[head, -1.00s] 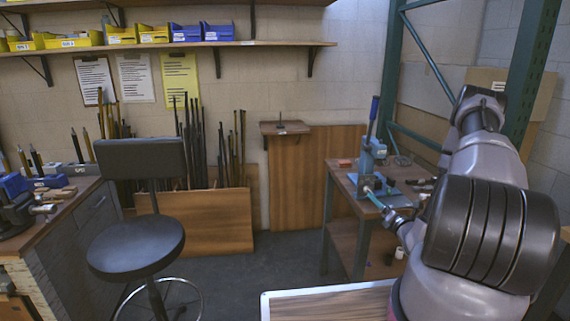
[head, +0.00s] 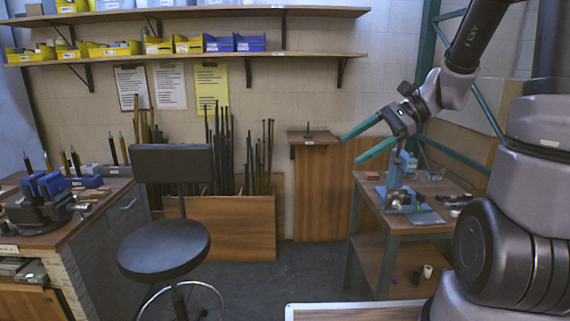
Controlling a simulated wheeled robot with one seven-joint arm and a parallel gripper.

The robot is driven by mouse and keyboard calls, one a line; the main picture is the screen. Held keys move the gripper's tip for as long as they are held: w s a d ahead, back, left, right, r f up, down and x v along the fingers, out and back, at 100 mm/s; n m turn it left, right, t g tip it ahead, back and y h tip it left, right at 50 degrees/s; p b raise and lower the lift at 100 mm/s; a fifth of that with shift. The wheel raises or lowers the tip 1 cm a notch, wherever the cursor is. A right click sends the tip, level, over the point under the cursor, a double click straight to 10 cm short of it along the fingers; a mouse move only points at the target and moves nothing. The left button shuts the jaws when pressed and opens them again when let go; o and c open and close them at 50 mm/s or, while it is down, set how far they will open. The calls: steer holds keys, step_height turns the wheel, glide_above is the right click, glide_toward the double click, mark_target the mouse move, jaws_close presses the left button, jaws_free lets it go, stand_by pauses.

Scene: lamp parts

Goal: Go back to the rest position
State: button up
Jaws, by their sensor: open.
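My gripper (head: 362,143) is in the head view, right of the middle, with its two teal fingers spread apart and pointing left. It is open and nothing shows between the fingers. It hangs in the air, in the picture above and in front of the blue press (head: 397,185) on the small side table (head: 412,228). My arm bends up and over from the right edge of the view. No lamp parts can be clearly told apart in this view.
A black stool (head: 165,248) stands left of the middle. A workbench (head: 75,225) with a blue vise (head: 40,200) is at the left. Shelves with bins (head: 236,43) run along the wall. Dark floor is clear in the middle.

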steer(key=s+d+r+n+t+h, duration=0.6)
steer(key=s+d+r+n+h, duration=0.1)
steer(key=s+r+n+h, duration=0.1)
step_height(320, 180, up, 2)
steer(key=shift+s+d+r+t+h, duration=0.2)
steer(key=shift+s+d+t+h, duration=0.15)
steer(key=shift+s+h, duration=0.25)
steer(key=shift+s, duration=0.1)
stand_by(0.4)
